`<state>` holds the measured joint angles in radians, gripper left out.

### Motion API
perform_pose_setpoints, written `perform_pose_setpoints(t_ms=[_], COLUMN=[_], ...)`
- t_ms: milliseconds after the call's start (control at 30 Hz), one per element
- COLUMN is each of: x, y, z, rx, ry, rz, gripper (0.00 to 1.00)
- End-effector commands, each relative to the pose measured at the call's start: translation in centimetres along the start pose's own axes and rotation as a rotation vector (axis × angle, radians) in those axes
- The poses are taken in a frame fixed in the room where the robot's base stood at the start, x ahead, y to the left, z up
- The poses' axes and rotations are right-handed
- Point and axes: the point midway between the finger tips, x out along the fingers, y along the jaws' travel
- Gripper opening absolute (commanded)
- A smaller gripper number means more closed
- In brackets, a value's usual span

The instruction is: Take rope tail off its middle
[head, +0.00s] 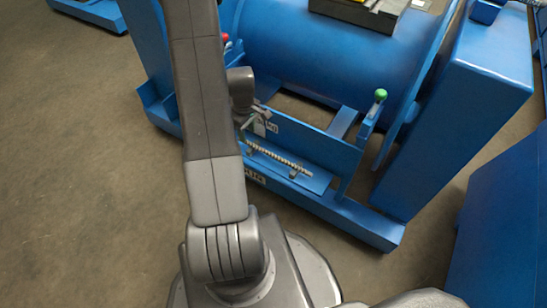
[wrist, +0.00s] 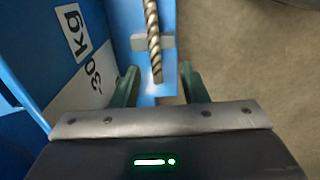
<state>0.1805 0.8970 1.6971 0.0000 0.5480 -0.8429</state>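The rope tail (head: 280,157) is a short twisted metallic length lying along a blue ledge low on the machine. In the wrist view the rope tail (wrist: 153,35) runs from the top edge down to a free end between my fingers. My gripper (wrist: 160,80) is open, with a green finger on either side of that end and visible gaps to it. A grey support block (wrist: 139,42) sits at the rope, and a similar small block (head: 293,173) shows near its right part in the head view. My arm partly hides the gripper in the head view.
A large blue drum (head: 310,45) stands behind the ledge. A green-knobbed lever (head: 380,96) rises at the right and a red knob (head: 225,37) at the left. A blue side panel (head: 490,65) and another blue body (head: 505,230) bound the right. Floor at the lower left is clear.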

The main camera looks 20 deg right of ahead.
Motion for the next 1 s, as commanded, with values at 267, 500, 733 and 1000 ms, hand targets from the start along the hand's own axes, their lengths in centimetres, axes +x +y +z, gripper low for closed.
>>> perform_pose_setpoints(t_ms=[267, 500, 733, 1000], x=[2.3, 5.5, 5.5, 5.5], y=[0.3, 0.6, 0.7, 0.6], z=[0.1, 0.2, 0.2, 0.2], rx=[0.0, 0.0, 0.0, 0.0], ry=[0.0, -0.001, 0.0, 0.0], rz=[0.0, 0.001, 0.002, 0.002], gripper=[0.4, 0.4, 0.4, 0.0])
